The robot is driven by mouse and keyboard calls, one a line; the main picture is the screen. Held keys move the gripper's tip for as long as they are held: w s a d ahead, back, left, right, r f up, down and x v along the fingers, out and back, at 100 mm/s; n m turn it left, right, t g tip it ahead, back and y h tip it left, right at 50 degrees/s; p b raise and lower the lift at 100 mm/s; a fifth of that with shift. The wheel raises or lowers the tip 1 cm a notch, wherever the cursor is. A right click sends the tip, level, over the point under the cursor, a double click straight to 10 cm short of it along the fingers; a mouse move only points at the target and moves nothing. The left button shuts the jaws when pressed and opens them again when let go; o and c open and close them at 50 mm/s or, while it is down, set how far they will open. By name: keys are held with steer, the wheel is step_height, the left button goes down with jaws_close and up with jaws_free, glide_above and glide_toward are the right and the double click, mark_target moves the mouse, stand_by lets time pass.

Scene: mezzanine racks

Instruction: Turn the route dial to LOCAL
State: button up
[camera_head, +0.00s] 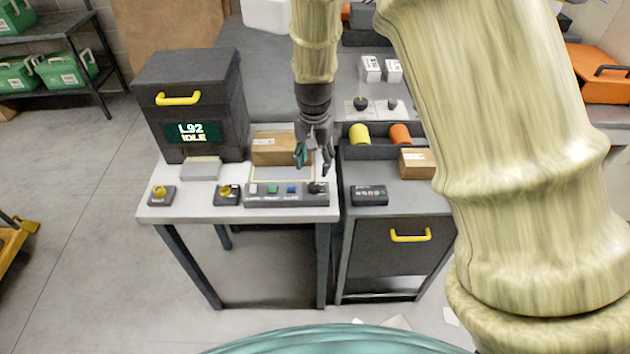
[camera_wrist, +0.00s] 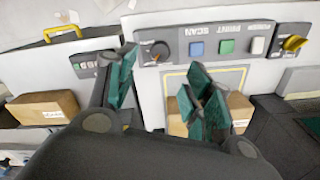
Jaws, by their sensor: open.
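A dark control panel (camera_head: 285,201) lies along the front edge of the white table. A small dark knob (camera_head: 317,187) is at its right end; it also shows in the wrist view (camera_wrist: 158,50) with an orange mark. A yellow knob on a dark base (camera_head: 227,192) stands left of the panel, and another yellow knob (camera_head: 161,194) is at the table's left corner. I cannot tell which is the route dial or read LOCAL. My gripper (camera_head: 314,158) is open and empty, above and behind the dark knob, apart from it. It also shows in the wrist view (camera_wrist: 163,92).
The panel has white, green and blue buttons (camera_head: 291,189). A cardboard box (camera_head: 275,149) sits behind my gripper. A dark cabinet reading L92 IDLE (camera_head: 192,132) stands back left. A keypad (camera_head: 369,195) is on the right-hand unit.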

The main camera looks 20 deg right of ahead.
mark_target(314, 185)
steer(key=shift+f+p, duration=1.35)
steer(key=shift+f, duration=3.25)
steer(key=c, duration=1.1)
